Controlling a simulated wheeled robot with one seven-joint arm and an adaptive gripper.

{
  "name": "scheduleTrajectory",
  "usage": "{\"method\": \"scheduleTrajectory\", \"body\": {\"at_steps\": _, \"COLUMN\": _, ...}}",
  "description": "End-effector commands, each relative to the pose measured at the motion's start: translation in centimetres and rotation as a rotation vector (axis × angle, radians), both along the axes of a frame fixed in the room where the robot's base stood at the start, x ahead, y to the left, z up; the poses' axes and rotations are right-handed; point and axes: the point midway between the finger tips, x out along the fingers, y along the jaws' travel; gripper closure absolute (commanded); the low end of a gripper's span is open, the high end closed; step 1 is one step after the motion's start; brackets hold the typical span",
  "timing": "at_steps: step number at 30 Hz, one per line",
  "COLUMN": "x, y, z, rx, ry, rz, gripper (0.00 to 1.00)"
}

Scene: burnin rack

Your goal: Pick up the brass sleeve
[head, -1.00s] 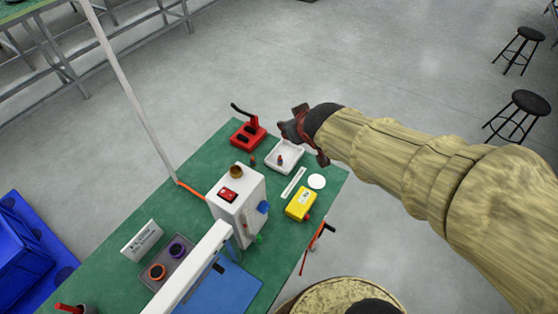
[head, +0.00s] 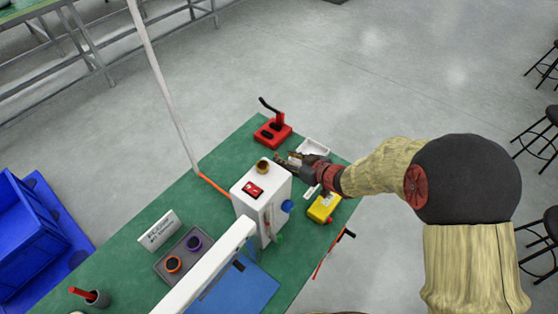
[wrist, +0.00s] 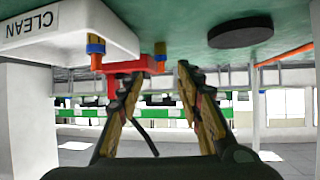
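In the head view a brass-coloured round, hollow piece (head: 263,165) sits on top of the white box unit (head: 250,205). I cannot tell for sure whether it is the brass sleeve. My gripper (head: 284,162) is just right of it in the picture, between it and the white tray (head: 314,147). In the wrist view my gripper (wrist: 160,70) has its two fingers apart with nothing held. A small brass-and-blue piece (wrist: 160,50) shows between the fingertips, seemingly beyond them. A similar piece (wrist: 95,45) shows to the left, by a white body labelled CLEAN (wrist: 110,22).
A red fixture with a black handle (head: 273,131) stands behind my gripper. A yellow box (head: 323,208) stands near the right edge of the green table (head: 150,205). A tray with two rings (head: 184,255) is at front left. A dark disc (wrist: 240,32) shows in the wrist view.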

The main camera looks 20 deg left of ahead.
Motion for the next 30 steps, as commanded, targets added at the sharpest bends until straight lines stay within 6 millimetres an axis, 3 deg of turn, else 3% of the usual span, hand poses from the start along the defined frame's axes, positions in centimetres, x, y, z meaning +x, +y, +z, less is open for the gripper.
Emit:
{"method": "scheduleTrajectory", "body": {"at_steps": 9, "x": 1.8, "y": 3.2, "z": -2.1, "rx": 0.0, "ry": -0.002, "rz": 0.001, "gripper": 0.64}}
{"method": "scheduleTrajectory", "body": {"at_steps": 19, "x": 2.2, "y": 3.5, "z": -2.1, "rx": -0.001, "ry": -0.002, "rz": -0.001, "gripper": 0.65}}
{"method": "scheduleTrajectory", "body": {"at_steps": 30, "x": 2.2, "y": 3.5, "z": -2.1, "rx": -0.001, "ry": -0.002, "rz": -0.001, "gripper": 0.86}}
